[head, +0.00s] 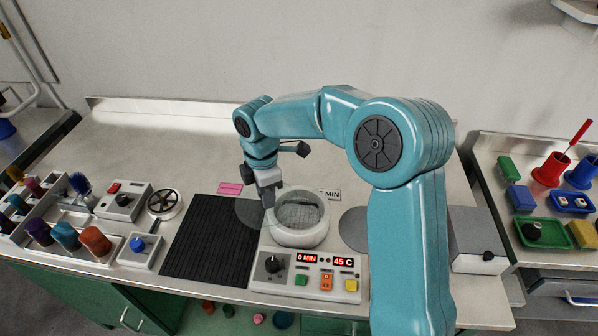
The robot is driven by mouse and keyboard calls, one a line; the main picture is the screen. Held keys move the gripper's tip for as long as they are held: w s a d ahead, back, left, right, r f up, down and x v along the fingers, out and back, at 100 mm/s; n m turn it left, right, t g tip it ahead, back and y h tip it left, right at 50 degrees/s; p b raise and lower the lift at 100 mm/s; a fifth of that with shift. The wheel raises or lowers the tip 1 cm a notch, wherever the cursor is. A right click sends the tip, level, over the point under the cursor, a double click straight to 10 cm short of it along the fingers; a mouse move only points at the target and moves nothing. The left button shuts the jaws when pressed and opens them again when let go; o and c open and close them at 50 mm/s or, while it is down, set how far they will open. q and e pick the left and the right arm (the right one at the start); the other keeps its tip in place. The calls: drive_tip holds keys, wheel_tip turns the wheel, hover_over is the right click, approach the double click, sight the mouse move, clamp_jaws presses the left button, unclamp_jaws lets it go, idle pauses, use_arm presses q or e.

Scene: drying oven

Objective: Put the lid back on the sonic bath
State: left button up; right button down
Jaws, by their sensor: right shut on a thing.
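The sonic bath (303,236) is a white round tub with a mesh-like inside, open at the top. It stands behind a control panel with red displays reading 0 MIN and 45 C. My right gripper (268,200) is shut on the lid (250,214), a clear, faintly tinted disc. The gripper hides the part that it grips. In the picture the lid lies over the bath's left rim and the right edge of the black mat. It sits left of the bath's opening and leaves most of it uncovered. Whether it touches the rim cannot be told. My left gripper is not in view.
The black ribbed mat (205,245) lies left of the bath. A grey round pad (353,228) is partly hidden by my right arm. A grey box (478,240) stands at right. The bench behind is clear.

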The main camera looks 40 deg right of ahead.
drive_tip(key=s+d+n, duration=0.1)
drive_tip(key=d+n, duration=0.1)
drive_tip(key=n, duration=0.1)
drive_tip(key=s+d+r+n+p, duration=0.1)
drive_tip(key=d+n, duration=0.1)
drive_tip(key=n, duration=0.1)
drive_tip(key=s+d+r+n+p, duration=0.1)
drive_tip(key=d+n, duration=0.1)
drive_tip(key=shift+d+n, duration=0.3)
drive_tip(key=shift+n, duration=0.1)
wheel_tip(320, 180, down, 6)
drive_tip(key=n+b, duration=0.1)
drive_tip(key=b, duration=0.4)
drive_tip(key=shift+s+d+f, duration=0.15)
drive_tip(key=shift+s+d, duration=0.05)
drive_tip(key=shift+d, duration=0.2)
idle(0.5)
drive_tip(key=shift+f, duration=0.15)
idle(0.7)
drive_tip(key=shift+p, duration=0.35)
idle(0.4)
